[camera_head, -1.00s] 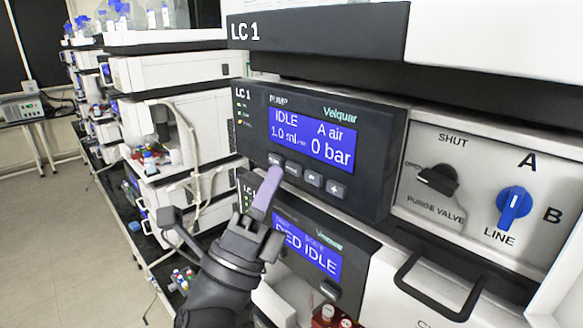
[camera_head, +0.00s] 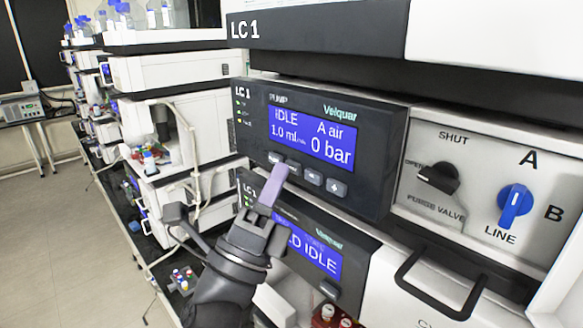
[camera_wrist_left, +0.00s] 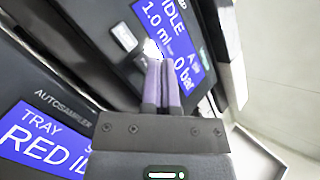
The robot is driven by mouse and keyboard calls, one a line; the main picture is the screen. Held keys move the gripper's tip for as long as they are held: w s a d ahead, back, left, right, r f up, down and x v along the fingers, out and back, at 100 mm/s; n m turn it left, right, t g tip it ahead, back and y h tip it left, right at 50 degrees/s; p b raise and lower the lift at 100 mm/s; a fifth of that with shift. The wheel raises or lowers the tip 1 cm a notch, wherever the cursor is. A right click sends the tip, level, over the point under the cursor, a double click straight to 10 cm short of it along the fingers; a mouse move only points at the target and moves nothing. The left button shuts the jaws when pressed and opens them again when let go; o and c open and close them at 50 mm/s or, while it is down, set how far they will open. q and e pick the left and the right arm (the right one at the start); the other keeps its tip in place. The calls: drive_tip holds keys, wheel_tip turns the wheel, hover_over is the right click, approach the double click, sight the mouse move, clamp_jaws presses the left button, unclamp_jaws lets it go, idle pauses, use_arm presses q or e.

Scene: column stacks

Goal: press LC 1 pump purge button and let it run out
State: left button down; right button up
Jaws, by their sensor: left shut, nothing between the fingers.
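The LC 1 pump panel (camera_head: 322,150) is dark, and its blue display (camera_head: 314,138) reads IDLE, 1.0 ml, A air and 0 bar. Below the display is a row of small buttons; the leftmost (camera_head: 275,158) is clear of my fingers. My left gripper (camera_head: 281,170) is shut and empty, its purple fingers pointing up at the second button (camera_head: 293,167), partly hidden in the head view. In the left wrist view the fingertips (camera_wrist_left: 161,64) lie just at a bright button (camera_wrist_left: 152,48); contact is unclear. My right gripper is not in view.
The black purge valve knob (camera_head: 438,178) points toward OPEN. Other instrument stacks stand at left beside open floor.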

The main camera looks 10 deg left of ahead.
use_arm(q)
drive_tip(key=shift+w+d, duration=0.25)
drive_tip(key=shift+w, duration=0.05)
idle(0.8)
drive_tip(key=shift+s+a, duration=0.5)
drive_tip(key=shift+s, duration=0.15)
drive_tip(key=shift+s+a, duration=0.8)
drive_tip(key=shift+s, duration=0.2)
drive_tip(key=shift+s+a, duration=0.75)
drive_tip(key=shift+s, duration=0.25)
